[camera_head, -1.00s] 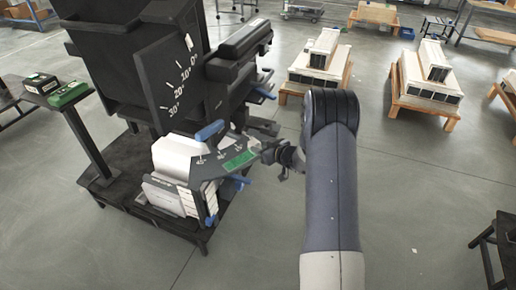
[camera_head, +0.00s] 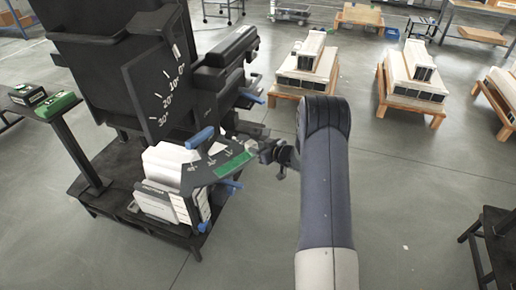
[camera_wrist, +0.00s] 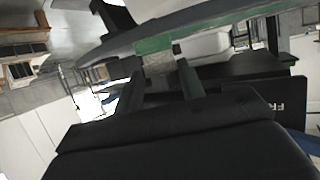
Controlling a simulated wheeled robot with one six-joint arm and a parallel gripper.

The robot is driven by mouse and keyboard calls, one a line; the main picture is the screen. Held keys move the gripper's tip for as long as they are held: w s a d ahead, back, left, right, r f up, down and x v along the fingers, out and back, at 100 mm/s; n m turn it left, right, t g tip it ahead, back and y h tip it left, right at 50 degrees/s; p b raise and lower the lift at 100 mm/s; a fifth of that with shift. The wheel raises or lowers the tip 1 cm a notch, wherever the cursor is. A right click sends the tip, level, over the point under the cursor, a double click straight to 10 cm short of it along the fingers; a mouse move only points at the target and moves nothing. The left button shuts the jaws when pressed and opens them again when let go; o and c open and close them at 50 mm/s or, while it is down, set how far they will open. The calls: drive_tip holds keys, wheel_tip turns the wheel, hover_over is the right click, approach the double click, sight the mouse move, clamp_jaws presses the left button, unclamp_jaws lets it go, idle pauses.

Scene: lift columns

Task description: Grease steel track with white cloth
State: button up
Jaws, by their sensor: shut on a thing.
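The steel track is a dark curved arm with pale marks and a green strip (camera_head: 233,164), on the front of the black machine. It also crosses the top of the wrist view as a grey arc with green (camera_wrist: 205,30). My gripper (camera_head: 258,148) is at the track's right end, close to the green strip. In the wrist view my gripper's two black fingers (camera_wrist: 158,85) reach up to the track's green edge. They are shut on a small pale piece, the white cloth (camera_head: 251,145), mostly hidden by the fingers. I cannot tell whether the cloth touches the track.
The black machine (camera_head: 100,75) with an angle scale stands at left, with white blocks (camera_head: 165,165) and blue handles (camera_head: 200,138) beside the track. A green box (camera_head: 56,104) lies on a side stand. Pallets with white parts (camera_head: 307,68) stand behind.

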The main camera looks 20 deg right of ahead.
wheel_tip(320, 180, up, 3)
drive_tip(key=shift+f+p, duration=0.1)
drive_tip(key=shift+p, duration=1.05)
drive_tip(key=s+f+p+v, duration=0.1)
drive_tip(key=f+p+v, duration=0.1)
drive_tip(key=v, duration=1.1)
drive_tip(key=shift+s+d+f, duration=0.4)
drive_tip(key=shift+d, duration=0.05)
